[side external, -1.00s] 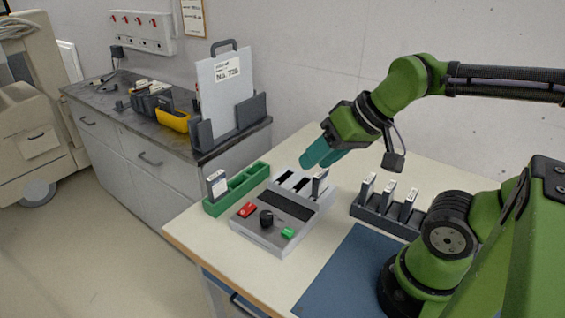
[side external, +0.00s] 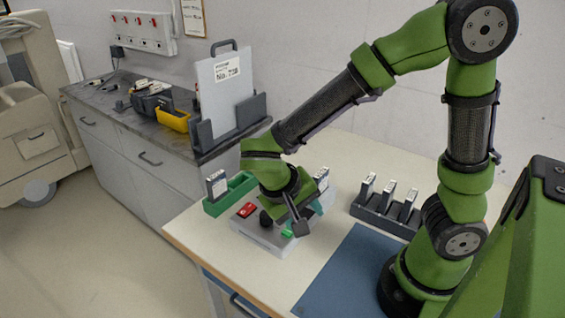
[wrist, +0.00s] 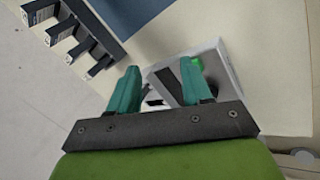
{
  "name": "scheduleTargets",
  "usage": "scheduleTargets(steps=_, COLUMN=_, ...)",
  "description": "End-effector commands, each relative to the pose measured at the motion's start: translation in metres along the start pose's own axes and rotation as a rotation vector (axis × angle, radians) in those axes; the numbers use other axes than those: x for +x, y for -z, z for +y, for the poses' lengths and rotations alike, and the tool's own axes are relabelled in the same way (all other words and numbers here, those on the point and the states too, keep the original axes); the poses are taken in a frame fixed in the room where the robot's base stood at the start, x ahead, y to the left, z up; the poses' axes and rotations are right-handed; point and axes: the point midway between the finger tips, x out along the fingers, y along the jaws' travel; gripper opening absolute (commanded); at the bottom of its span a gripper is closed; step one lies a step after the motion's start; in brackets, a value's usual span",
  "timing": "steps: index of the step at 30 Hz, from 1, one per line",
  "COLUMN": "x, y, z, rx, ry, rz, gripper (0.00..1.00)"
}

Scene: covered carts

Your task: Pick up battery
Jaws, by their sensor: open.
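A battery (side external: 321,178) stands upright in the grey tester (side external: 262,236), just beyond my wrist in the side view. Another battery (side external: 217,186) stands in the green tray (side external: 213,208) at the left. My wrist hides much of the tester in the side view.
A blue mat (side external: 350,275) covers the front right of the table. The bare tabletop (side external: 385,158) behind the rack is clear. A grey cabinet at the left bears a yellow bin (side external: 173,119) and an upright labelled panel (side external: 225,90).

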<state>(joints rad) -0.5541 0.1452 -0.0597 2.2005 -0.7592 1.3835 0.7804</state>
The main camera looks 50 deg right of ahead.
Motion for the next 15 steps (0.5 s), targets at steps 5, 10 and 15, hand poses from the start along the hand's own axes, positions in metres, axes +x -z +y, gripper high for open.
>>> scheduleTargets(steps=5, x=0.008, y=0.025, z=-0.011, rx=0.369, ry=-0.333, rz=0.287, gripper=0.49)
scheduleTargets(steps=10, x=-0.007, y=0.052, z=-0.011, rx=0.787, ry=-0.380, rz=0.597, gripper=0.49)
scheduleTargets(steps=15, x=-0.022, y=0.060, z=-0.002, rx=1.060, ry=-0.329, rz=0.727, gripper=0.49)
